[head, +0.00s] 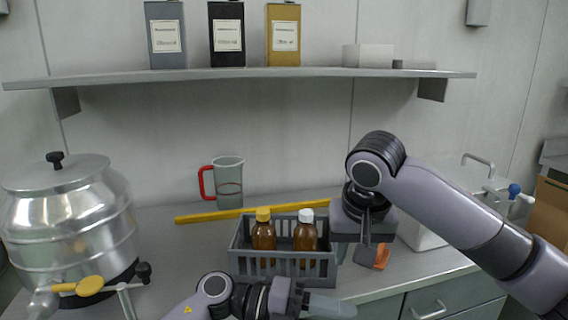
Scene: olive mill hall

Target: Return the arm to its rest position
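My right arm comes in from the right and bends down at its wrist. Its gripper (368,243) points down over the counter, just right of the grey crate (285,268). Its fingers are seen nearly edge-on, so I cannot tell whether they are open or shut. An orange and grey object (382,257) lies close beside the fingertips; I cannot tell whether they touch. My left arm lies low at the bottom edge. Its gripper (335,306) points right in front of the crate, and its finger gap is not clear.
The crate holds two brown bottles, one yellow-capped (263,236), one white-capped (305,236). A yellow bar (250,211) lies behind it, near a red-handled jug (228,182). A steel vessel (68,225) stands left. A shelf (240,74) with tins hangs above. A white box (425,232) stands right.

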